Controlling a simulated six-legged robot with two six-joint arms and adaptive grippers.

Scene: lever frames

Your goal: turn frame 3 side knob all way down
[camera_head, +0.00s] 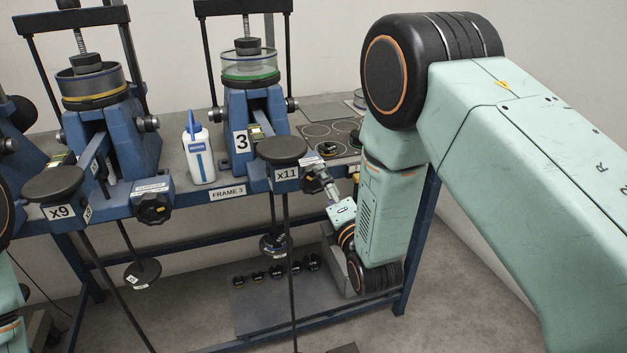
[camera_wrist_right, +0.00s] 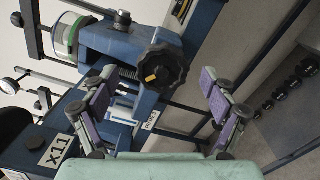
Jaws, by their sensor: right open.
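Frame 3 (camera_head: 240,112) is a blue lever frame with a "3" plate and a lever ending in a black pad marked x11 (camera_head: 283,148). Its side knob (camera_wrist_right: 168,66) is black and lobed, with a yellow mark, in the wrist view. In the head view the knob is mostly hidden around my right gripper (camera_head: 318,178). In the wrist view my right gripper (camera_wrist_right: 156,82) is open, with its purple-padded fingers apart on either side of the knob. The knob appears beyond the fingertips, and I cannot tell whether they touch it. My left gripper is out of view.
The neighbouring frame has an x9 pad (camera_head: 54,184) and its own black knob (camera_head: 153,208). A white bottle (camera_head: 198,150) stands between the frames. A hanger with weights (camera_head: 275,245) hangs below frame 3. Several small black weights (camera_head: 276,271) stand on a low shelf.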

